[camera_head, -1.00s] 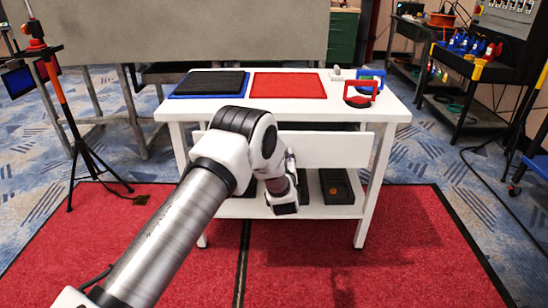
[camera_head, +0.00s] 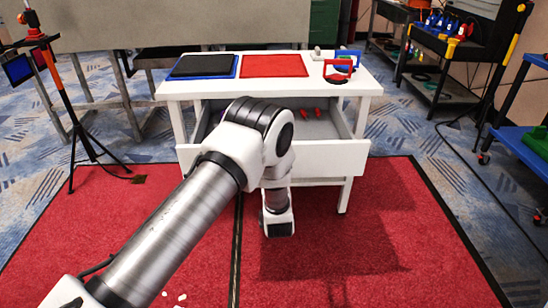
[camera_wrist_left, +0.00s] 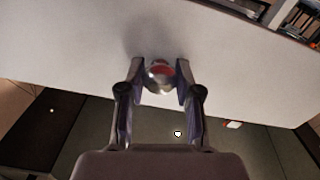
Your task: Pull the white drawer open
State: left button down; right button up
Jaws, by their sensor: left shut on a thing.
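The white drawer (camera_head: 335,158) stands pulled out of the white table (camera_head: 205,88), with its grey inside showing above the front panel. In the left wrist view the drawer front (camera_wrist_left: 80,45) fills the upper part, and a round shiny metal knob (camera_wrist_left: 159,78) sticks out from it. My left gripper (camera_wrist_left: 160,82) is shut on the knob, with one finger on each side. In the head view my left arm covers the middle of the drawer front and hides the fingers and knob. My right gripper is not in view.
Small red items (camera_head: 311,112) lie inside the drawer. On the tabletop are a blue-edged black tray (camera_head: 203,66), a red mat (camera_head: 274,66) and red and blue handled items (camera_head: 338,70). A tripod (camera_head: 75,130) stands left. The red floor mat (camera_head: 400,230) in front is clear.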

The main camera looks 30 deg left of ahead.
pick_arm(q)
jog(key=shift+s+d, duration=0.25)
jog(key=shift+s, duration=0.2)
jog(key=c, duration=0.8)
grip_release()
jog(key=shift+o, duration=0.2)
jog(key=v, duration=1.2)
